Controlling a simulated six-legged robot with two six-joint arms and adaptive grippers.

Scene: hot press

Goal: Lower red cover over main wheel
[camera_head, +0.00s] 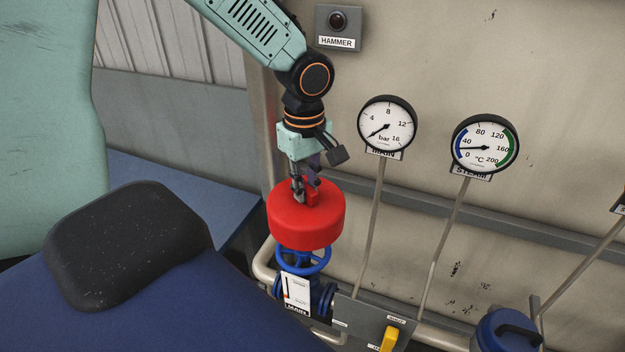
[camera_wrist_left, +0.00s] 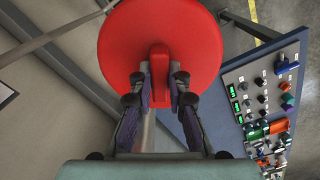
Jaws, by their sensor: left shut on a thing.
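The red cover (camera_head: 306,222) is a round drum with a small tab on top. My left gripper (camera_head: 305,192) is shut on that tab and holds the cover from above. The blue main wheel (camera_head: 303,262) is below the cover on a valve labelled MAIN. The cover hides the far part of the wheel in the head view, while its near rim and spokes show beneath. Whether they touch I cannot tell. In the left wrist view the cover (camera_wrist_left: 160,25) fills the top middle, with the fingers (camera_wrist_left: 160,85) on both sides of its tab. My right gripper is not in view.
Two gauges (camera_head: 388,125) (camera_head: 484,145) on thin stems stand right of the cover. A grey box with a yellow lever (camera_head: 390,338) is below right. A pale pipe (camera_head: 264,262) runs beside the valve. A control panel (camera_wrist_left: 265,100) shows at right in the wrist view.

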